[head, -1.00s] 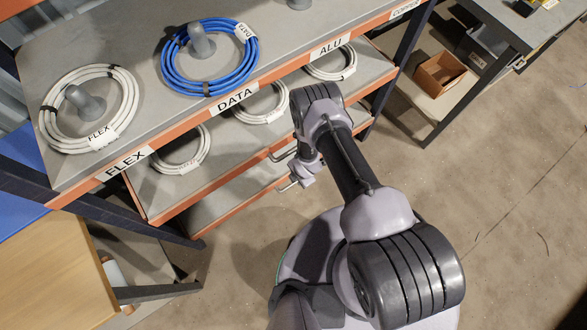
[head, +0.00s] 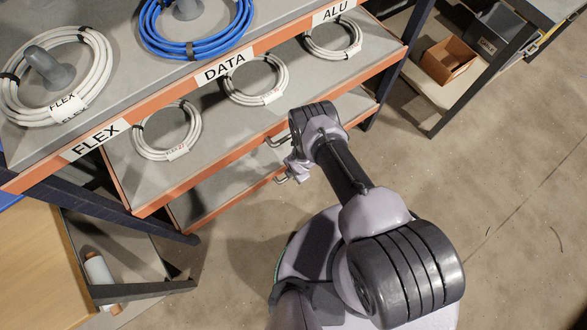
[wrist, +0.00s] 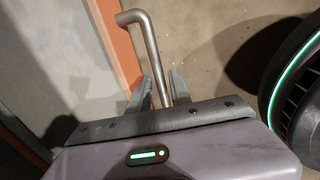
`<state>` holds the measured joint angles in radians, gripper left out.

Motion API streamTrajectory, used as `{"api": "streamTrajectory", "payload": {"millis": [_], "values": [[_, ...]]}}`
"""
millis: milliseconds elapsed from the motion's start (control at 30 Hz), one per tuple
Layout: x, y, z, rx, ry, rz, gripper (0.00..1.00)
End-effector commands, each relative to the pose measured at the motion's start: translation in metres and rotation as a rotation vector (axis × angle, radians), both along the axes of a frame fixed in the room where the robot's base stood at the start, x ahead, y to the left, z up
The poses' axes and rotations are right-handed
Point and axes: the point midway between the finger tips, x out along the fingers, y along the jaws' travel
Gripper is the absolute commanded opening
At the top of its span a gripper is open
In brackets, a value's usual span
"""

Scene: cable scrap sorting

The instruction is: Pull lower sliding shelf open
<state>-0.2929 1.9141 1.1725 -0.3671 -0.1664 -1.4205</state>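The lower sliding shelf (head: 207,203) is a grey board with an orange front edge, low in the rack and partly hidden under the shelf above. Its metal bar handle (head: 281,181) shows beside my gripper (head: 297,172), which is small in the head view. In the wrist view, a bent grey bar handle (wrist: 147,45) runs down between the two fingers of my gripper (wrist: 162,84). Narrow gaps seem to show beside the bar, so the fingers look open around it. The bar's lower end is hidden by the gripper body.
The middle shelf (head: 215,137) holds white cable coils and has its own handle above my gripper. The top shelf (head: 125,62) carries a blue coil (head: 196,28) and a white coil (head: 57,75). A cardboard box (head: 448,62) stands at right.

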Motion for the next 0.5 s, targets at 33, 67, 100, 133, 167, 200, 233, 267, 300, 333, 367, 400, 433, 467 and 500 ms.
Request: {"api": "streamTrajectory", "payload": {"millis": [33, 67, 100, 133, 167, 200, 233, 267, 300, 333, 367, 400, 433, 467, 500], "values": [[0.0, 0.0, 0.0, 0.0, 0.0, 0.0, 0.12], [0.0, 0.0, 0.0, 0.0, 0.0, 0.0, 0.07], [0.0, 0.0, 0.0, 0.0, 0.0, 0.0, 0.0], [-0.0001, -0.0001, 0.0, 0.0, 0.0, 0.0, 0.0], [-0.0001, -0.0001, 0.0, 0.0, 0.0, 0.0, 0.0], [-0.0001, -0.0001, 0.0, 0.0, 0.0, 0.0, 0.0], [-0.0001, -0.0001, 0.0, 0.0, 0.0, 0.0, 0.0], [-0.0001, -0.0001, 0.0, 0.0, 0.0, 0.0, 0.0], [-0.0001, -0.0001, 0.0, 0.0, 0.0, 0.0, 0.0], [-0.0001, -0.0001, 0.0, 0.0, 0.0, 0.0, 0.0], [-0.0001, -0.0002, 0.0, 0.0, 0.0, 0.0, 0.0], [-0.0001, -0.0002, 0.0, 0.0, 0.0, 0.0, 0.0], [-0.0001, -0.0002, 0.0, 0.0, 0.0, 0.0, 0.0], [-0.0002, -0.0001, 0.0, 0.0, 0.0, 0.0, 0.0], [-0.0001, -0.0002, 0.0, 0.0, 0.0, 0.0, 0.0]]}}
